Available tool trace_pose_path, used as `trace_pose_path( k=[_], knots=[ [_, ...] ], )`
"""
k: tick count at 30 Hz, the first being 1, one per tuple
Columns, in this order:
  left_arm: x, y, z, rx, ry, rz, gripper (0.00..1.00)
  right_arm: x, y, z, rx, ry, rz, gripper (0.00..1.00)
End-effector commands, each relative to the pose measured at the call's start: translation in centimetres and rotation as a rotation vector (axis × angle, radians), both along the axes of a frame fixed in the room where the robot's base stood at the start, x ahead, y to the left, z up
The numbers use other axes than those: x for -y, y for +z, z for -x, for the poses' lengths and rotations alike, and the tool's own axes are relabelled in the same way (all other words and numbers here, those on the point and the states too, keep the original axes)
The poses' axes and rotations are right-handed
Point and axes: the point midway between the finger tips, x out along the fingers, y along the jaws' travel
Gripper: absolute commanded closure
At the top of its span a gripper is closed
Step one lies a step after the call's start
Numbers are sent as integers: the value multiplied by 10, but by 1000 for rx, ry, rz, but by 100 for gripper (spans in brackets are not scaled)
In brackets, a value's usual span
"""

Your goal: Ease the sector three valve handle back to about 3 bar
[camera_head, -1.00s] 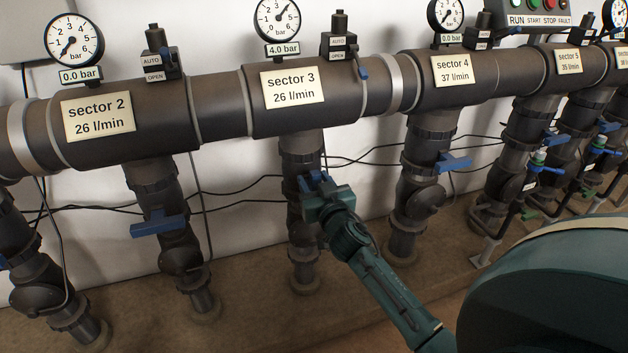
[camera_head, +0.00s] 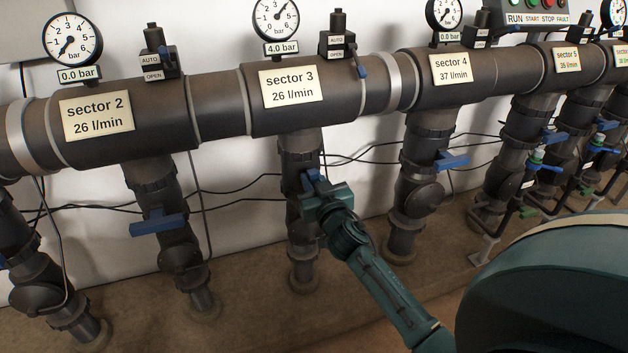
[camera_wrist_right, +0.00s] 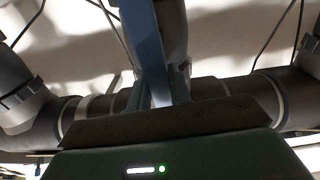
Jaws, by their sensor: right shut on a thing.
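The sector three valve handle (camera_head: 309,181) is blue and sits on the vertical pipe below the sector 3 label (camera_head: 290,86). It is mostly hidden by my right gripper (camera_head: 316,191), which is shut on it. In the right wrist view the blue handle (camera_wrist_right: 147,50) runs up between the two fingers of the right gripper (camera_wrist_right: 163,85). The sector 3 gauge (camera_head: 276,17) stands above the label, and its display (camera_head: 281,48) reads 4.0 bar. My left gripper is not in view.
The sector 2 valve handle (camera_head: 158,223) stands to the left and the sector 4 handle (camera_head: 452,161) to the right, both blue. The sector 2 display (camera_head: 79,74) reads 0.0 bar. Thin black cables run along the white wall behind the pipes.

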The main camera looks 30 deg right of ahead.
Motion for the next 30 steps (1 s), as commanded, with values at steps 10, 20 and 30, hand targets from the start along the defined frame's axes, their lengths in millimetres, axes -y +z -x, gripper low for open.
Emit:
trace_pose_path(
  k=[10, 20, 30],
  knots=[
    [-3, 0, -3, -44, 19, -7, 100, -7, 0, -2, -59, 0, 244, 100],
    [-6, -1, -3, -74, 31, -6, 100, -13, -4, -4, -121, 0, 505, 100],
    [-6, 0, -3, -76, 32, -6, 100, -16, -6, -5, -159, 0, 670, 100]
  ],
)
